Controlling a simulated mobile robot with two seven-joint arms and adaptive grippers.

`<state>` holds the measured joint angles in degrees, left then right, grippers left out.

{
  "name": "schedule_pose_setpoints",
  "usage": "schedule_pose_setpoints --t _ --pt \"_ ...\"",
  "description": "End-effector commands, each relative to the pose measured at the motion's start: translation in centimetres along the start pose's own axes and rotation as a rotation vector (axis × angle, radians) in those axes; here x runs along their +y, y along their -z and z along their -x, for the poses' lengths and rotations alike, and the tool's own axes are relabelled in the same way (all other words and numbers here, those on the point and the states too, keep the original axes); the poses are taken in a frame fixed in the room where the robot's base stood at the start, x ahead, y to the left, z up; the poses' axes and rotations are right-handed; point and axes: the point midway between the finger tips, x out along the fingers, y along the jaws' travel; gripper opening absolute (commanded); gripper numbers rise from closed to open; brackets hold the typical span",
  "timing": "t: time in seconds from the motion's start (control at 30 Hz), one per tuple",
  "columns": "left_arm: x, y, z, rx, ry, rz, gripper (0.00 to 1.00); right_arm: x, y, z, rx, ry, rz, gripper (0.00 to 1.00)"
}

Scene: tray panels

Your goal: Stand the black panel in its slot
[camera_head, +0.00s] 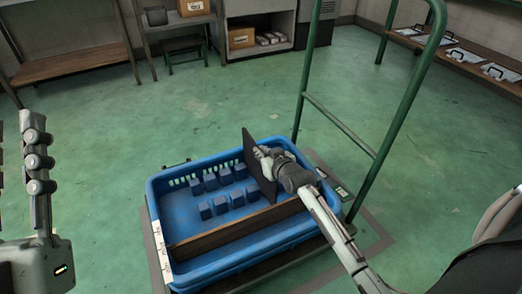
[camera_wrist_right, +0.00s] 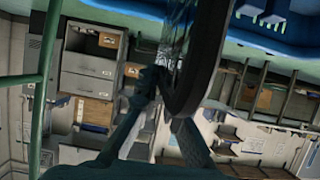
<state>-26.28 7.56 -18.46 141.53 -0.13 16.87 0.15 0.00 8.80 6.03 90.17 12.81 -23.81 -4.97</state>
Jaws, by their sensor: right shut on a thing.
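The black panel (camera_head: 254,150) is on edge and leaning, at the right of the blue blocks. My right gripper (camera_head: 268,163) is shut on its right side. In the right wrist view the panel (camera_wrist_right: 203,58) runs up from between the fingers (camera_wrist_right: 168,108). Several small blue blocks (camera_head: 205,210) stand in two rows on the floor of the blue tray (camera_head: 160,228), with gaps between them. I cannot tell whether the panel's lower edge touches the tray floor. Part of my left gripper (camera_head: 38,190) shows at the left edge, away from the tray; its jaw state is unclear.
A brown divider (camera_head: 235,229) crosses the tray's near part. A green tube frame (camera_head: 385,140) rises close by on the right, near my right arm. Shelves and a bench (camera_head: 75,62) stand at the back, with green floor (camera_head: 210,105) clear between.

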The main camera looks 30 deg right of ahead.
Motion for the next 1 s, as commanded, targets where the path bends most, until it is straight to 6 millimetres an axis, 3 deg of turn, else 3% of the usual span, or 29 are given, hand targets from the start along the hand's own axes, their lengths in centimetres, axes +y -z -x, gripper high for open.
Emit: schedule_pose_setpoints --t 0.57,1.0 --pt "0.0 -0.2 0.2 0.0 0.0 0.0 0.31 0.0 -0.4 -0.2 0.002 0.0 0.0 0.0" --pt "0.0 -0.9 0.8 0.0 0.0 0.0 0.31 0.0 -2.0 -0.9 0.001 0.0 0.0 0.0"
